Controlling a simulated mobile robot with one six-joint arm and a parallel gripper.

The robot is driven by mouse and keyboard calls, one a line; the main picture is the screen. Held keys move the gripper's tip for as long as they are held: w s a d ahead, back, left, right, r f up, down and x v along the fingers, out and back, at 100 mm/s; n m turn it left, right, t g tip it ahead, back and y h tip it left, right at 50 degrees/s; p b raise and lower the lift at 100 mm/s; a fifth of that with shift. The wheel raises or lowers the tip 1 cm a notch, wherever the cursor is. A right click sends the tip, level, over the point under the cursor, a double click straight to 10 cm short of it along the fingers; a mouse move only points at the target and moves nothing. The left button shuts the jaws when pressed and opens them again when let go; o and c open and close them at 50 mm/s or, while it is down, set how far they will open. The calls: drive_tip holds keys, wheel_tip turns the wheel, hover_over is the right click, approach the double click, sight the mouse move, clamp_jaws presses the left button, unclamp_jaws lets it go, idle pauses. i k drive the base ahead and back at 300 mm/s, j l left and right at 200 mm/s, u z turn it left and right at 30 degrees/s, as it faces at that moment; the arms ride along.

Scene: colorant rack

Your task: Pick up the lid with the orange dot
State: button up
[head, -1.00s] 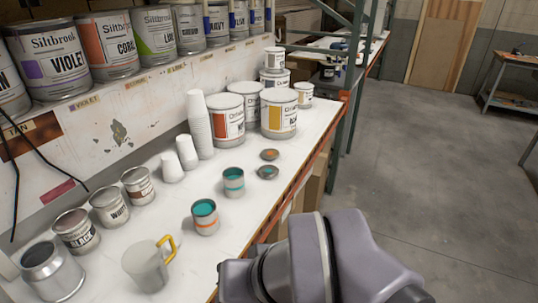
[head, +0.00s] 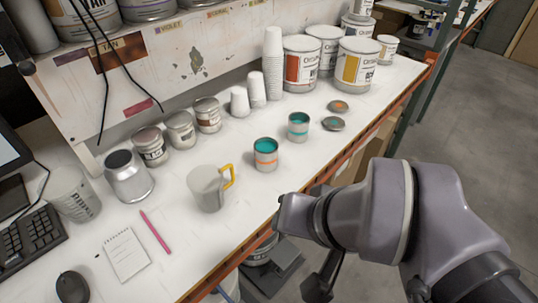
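The lid with the orange dot (head: 338,106) lies flat on the white bench top, near the large paint cans. A second small lid (head: 333,124) lies just in front of it, with a dot that looks dark or teal. Two small open cans of teal paint stand to their left, one with a teal band (head: 298,127) and one with an orange band (head: 266,155). My arm reaches in from the lower right, over the bench's front edge and well short of the lids. I cannot make out my gripper's fingers.
Large paint cans (head: 357,61) and stacked white cups (head: 273,60) stand behind the lids. A grey jug with a yellow handle (head: 208,188), a metal canister (head: 129,178), a notepad (head: 126,253) and a pink pen (head: 155,232) occupy the left part.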

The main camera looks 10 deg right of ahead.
sight(338, 106)
drive_tip(key=i+l+u, duration=0.1)
drive_tip(key=l, duration=0.25)
drive_tip(key=i+l, duration=0.3)
drive_tip(key=i+l+u, duration=0.15)
drive_tip(key=i+l, duration=0.3)
drive_tip(key=l, duration=0.3)
drive_tip(key=i+l+u, duration=0.15)
drive_tip(key=l, duration=0.2)
drive_tip(key=i+l, duration=0.2)
drive_tip(key=l, duration=0.15)
drive_tip(key=i+l+u, duration=0.15)
drive_tip(key=l, duration=0.25)
drive_tip(key=i+l, duration=0.15)
drive_tip(key=l, duration=0.25)
drive_tip(key=u, duration=0.05)
